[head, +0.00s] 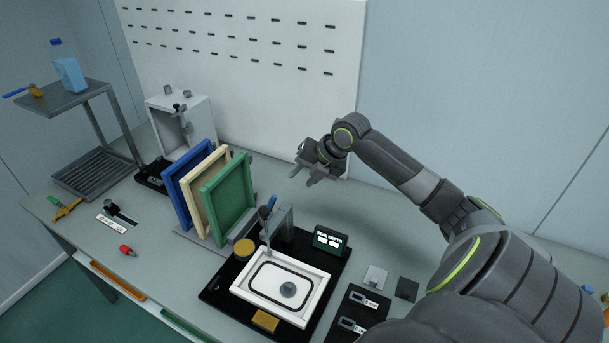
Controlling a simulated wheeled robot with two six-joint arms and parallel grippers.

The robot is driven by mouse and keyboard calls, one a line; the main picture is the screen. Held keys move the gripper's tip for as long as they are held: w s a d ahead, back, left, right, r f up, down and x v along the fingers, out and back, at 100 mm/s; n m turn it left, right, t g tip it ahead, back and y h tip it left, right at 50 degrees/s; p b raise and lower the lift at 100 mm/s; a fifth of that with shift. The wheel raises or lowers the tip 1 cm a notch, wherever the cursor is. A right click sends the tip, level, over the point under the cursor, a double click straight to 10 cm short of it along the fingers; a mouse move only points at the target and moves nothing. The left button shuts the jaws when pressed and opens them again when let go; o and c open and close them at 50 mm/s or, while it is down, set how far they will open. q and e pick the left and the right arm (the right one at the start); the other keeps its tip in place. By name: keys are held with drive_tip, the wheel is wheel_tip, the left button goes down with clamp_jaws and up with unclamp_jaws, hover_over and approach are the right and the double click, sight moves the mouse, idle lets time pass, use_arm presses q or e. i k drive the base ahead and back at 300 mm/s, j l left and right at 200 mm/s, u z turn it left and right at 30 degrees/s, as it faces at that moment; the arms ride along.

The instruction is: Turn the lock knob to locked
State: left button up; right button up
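My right gripper (304,177) hangs above the back of the bench, right of the green panel and in front of the pegboard. Its two fingers point down and stand apart, with nothing between them. My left gripper is not in view. A small black knob-like part (112,208) stands by a white label plate (112,224) at the left of the bench. Dark fittings (182,108) show on the front of the grey cabinet (199,111). I cannot tell which of these is the lock knob, nor its setting. My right gripper is well away from both.
Blue, cream and green panels (228,197) stand upright in a rack between gripper and cabinet. A fixture with a white framed tray (242,287) and a small display (331,239) fills the front middle. A shelf (68,98) holds a bottle (68,74).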

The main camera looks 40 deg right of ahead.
sight(214, 284)
drive_tip(key=k+j, duration=1.2)
drive_tip(key=j, duration=0.2)
